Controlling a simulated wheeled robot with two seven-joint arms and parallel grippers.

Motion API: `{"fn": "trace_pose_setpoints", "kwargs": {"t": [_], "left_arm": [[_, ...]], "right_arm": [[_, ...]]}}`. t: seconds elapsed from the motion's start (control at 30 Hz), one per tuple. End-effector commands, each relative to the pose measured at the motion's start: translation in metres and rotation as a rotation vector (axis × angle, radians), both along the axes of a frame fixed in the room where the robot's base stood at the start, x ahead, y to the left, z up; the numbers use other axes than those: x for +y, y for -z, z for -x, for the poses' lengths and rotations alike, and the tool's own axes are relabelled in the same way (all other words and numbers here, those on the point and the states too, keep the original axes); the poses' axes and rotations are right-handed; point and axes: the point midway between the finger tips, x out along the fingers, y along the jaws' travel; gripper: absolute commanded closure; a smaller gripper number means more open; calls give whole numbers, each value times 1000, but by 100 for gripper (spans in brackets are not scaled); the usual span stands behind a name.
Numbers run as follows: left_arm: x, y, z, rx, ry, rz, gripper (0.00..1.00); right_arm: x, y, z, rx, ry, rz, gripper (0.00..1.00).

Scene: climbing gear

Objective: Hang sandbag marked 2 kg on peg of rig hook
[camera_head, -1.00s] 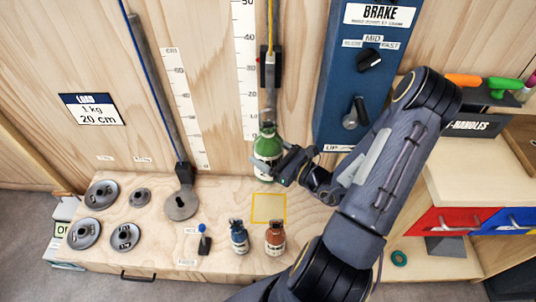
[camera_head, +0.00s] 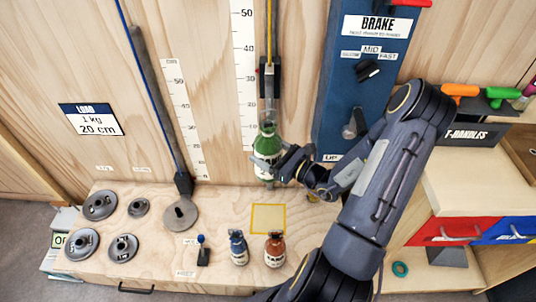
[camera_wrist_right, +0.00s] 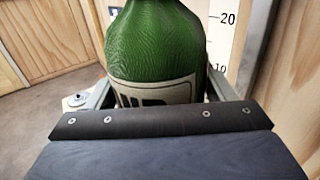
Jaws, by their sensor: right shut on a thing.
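A green sandbag (camera_head: 267,143) with a pale label is upright in front of the scale board; its label is partly covered and I cannot read the weight. My right gripper (camera_head: 271,170) is shut on its lower part from the right, and the bag also fills the right wrist view (camera_wrist_right: 155,45). The rig hook (camera_head: 269,82) hangs on a yellow rope directly above the bag. The bag's top meets the hook's lower end in the picture; I cannot tell whether it is on the peg. My left gripper is not in view.
A blue sandbag (camera_head: 238,248) and a brown one (camera_head: 275,250) stand on the bench near a yellow square (camera_head: 268,218). Several grey disc weights (camera_head: 100,205) lie at left. The blue brake panel (camera_head: 365,80) stands right of the hook.

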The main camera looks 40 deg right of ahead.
Motion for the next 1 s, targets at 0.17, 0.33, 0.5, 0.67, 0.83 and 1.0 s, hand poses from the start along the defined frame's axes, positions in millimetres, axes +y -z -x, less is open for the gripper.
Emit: {"fn": "trace_pose_setpoints", "kwargs": {"t": [0.17,0.33,0.5,0.67,0.83,1.0], "left_arm": [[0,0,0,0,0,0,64],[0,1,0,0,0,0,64],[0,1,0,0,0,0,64],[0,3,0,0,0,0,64],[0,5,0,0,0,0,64],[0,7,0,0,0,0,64]], "right_arm": [[-4,-4,-8,-14,-3,2,95],[-10,-4,-14,-13,-3,2,95],[-15,-3,-20,-14,-3,1,95],[-19,-2,-25,-13,-3,2,95],[-22,2,-29,-13,-3,1,95],[-25,4,-32,-13,-3,2,95]]}}
